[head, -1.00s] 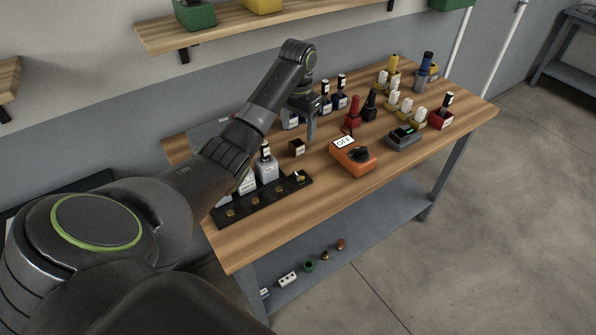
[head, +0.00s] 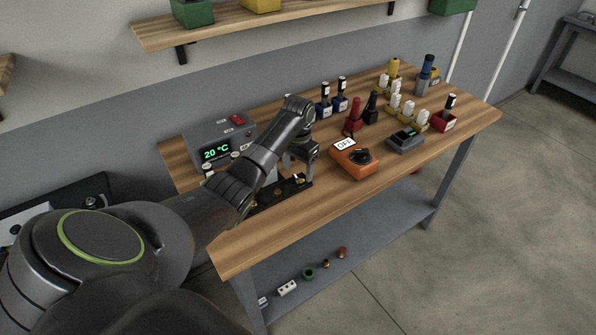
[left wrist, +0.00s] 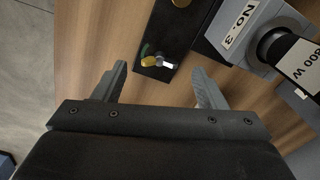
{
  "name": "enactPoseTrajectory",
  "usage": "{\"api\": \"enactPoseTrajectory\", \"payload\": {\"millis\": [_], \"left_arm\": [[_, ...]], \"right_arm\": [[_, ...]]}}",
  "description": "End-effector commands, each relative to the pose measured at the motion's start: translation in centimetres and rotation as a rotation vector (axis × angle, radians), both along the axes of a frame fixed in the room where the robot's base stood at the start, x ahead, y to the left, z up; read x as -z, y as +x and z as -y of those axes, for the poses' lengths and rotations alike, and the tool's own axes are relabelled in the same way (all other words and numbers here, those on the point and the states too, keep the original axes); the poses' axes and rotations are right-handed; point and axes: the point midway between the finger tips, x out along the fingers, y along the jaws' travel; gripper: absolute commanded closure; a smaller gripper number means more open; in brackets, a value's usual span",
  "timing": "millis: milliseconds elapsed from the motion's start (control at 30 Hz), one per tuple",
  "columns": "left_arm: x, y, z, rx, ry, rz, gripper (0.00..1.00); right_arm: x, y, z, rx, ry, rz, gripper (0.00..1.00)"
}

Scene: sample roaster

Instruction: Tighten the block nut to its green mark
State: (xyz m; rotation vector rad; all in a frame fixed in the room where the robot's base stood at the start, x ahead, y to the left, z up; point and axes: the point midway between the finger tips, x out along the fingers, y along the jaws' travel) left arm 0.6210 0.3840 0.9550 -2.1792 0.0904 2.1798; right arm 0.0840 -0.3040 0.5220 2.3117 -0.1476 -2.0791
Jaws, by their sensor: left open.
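A black strip-like block (head: 304,184) lies near the front left of the bench, and its end shows in the left wrist view (left wrist: 172,28). Near that end sits a small nut (left wrist: 150,60), brass coloured, with a silver lever-like part pointing right. A short green mark (left wrist: 145,49) curves on the block just above and left of the nut. My left gripper (head: 301,164) is open and empty above this end of the block. In the left wrist view its fingertips (left wrist: 158,72) are apart, on either side of the nut and short of it. My right gripper is not in view.
A grey unit (head: 220,143) reading 20 °C stands behind my left arm. An orange switch box (head: 354,160) marked OFF and a grey device (head: 405,140) stand right of the block. A heater labelled NO. 3 (left wrist: 236,30) is beside the block. The front bench edge is clear.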

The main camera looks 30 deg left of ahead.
Motion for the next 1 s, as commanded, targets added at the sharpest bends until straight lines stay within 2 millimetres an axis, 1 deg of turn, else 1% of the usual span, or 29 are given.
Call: {"api": "enactPoseTrajectory", "payload": {"millis": [33,100,200,500,533,867,1000], "left_arm": [[0.7,0.0,0.1,-0.001,-0.001,-0.002,0.35],[1.4,0.0,0.1,0.0,-0.001,-0.001,0.35],[2.0,0.0,0.0,0.001,0.0,-0.001,0.35],[2.3,0.0,0.0,0.001,0.001,0.001,0.35],[2.3,0.0,0.0,0.001,0.001,0.001,0.36],[2.3,0.0,0.0,0.001,0.001,0.001,0.79],[2.1,0.0,0.0,0.018,0.0,0.0,0.79]], "right_arm": [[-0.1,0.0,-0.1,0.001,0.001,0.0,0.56],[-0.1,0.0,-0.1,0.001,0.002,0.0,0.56],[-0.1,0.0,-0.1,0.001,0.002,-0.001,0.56],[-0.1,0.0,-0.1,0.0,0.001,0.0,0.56],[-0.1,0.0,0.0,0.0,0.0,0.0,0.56],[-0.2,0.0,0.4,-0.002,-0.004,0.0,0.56],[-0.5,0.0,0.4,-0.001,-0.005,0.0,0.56]]}}
